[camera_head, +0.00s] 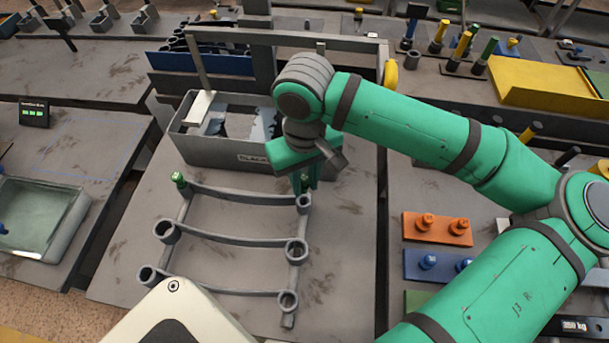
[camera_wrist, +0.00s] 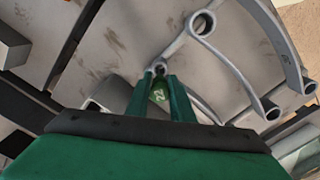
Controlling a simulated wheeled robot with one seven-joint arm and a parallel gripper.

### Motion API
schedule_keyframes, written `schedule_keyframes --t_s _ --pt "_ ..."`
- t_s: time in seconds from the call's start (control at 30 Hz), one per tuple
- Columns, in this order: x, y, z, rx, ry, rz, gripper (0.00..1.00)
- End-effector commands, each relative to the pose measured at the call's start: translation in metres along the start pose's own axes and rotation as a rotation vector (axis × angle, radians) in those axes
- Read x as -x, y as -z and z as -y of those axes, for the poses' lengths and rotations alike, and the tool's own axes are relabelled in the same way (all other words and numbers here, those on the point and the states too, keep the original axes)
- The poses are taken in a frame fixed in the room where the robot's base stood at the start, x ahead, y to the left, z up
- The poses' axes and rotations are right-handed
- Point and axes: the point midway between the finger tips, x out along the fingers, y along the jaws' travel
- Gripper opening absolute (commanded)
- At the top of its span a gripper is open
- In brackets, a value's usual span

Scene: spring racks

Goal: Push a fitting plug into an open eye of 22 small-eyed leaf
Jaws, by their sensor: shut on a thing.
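My gripper (camera_head: 305,186) is shut on a green plug marked 22, which shows between the fingers in the wrist view (camera_wrist: 158,94). The plug is right by the small right-hand eye (camera_head: 304,204) of the farthest of three grey leaves (camera_head: 240,198). This eye also shows just past the fingertips in the wrist view (camera_wrist: 158,69). Whether the plug's tip touches or enters it I cannot tell. A green plug (camera_head: 178,180) stands in this leaf's left eye. The middle leaf (camera_head: 230,239) and the nearest leaf (camera_head: 215,289) have larger, open eyes.
A grey bin (camera_head: 215,152) stands just behind the leaves. To the right are an orange block (camera_head: 437,229) and a blue block (camera_head: 425,265) with plugs. A glass-like tray (camera_head: 45,218) lies at left.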

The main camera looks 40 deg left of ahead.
Motion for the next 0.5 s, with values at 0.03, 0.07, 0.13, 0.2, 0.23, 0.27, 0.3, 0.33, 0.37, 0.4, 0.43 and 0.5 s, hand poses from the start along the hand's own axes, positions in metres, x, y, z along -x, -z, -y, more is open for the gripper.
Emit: schedule_keyframes --t_s 0.03,0.07,0.13,0.2,0.23,0.27,0.3,0.33,0.37,0.4,0.43,0.5 --pt "-0.004 0.000 0.001 0.002 0.002 0.001 0.05" --pt "-0.007 0.000 0.001 0.002 0.002 0.001 0.05" --pt "-0.013 0.000 0.002 0.003 0.002 0.001 0.05" --pt "-0.019 0.000 0.001 0.002 0.002 0.001 0.05" --pt "-0.021 0.000 0.001 0.002 0.001 0.000 0.05" --pt "-0.023 0.001 0.001 0.002 0.001 0.000 0.05" --pt "-0.026 0.001 0.001 0.002 0.002 0.000 0.05" --pt "-0.028 0.000 0.001 0.002 0.002 0.001 0.05" --pt "-0.029 0.000 0.001 0.002 0.002 0.001 0.05" --pt "-0.031 0.000 0.001 0.002 0.001 0.001 0.05" --pt "-0.032 0.000 0.001 0.002 0.001 0.000 0.05" --pt "-0.035 0.001 0.001 0.002 0.000 0.000 0.05"
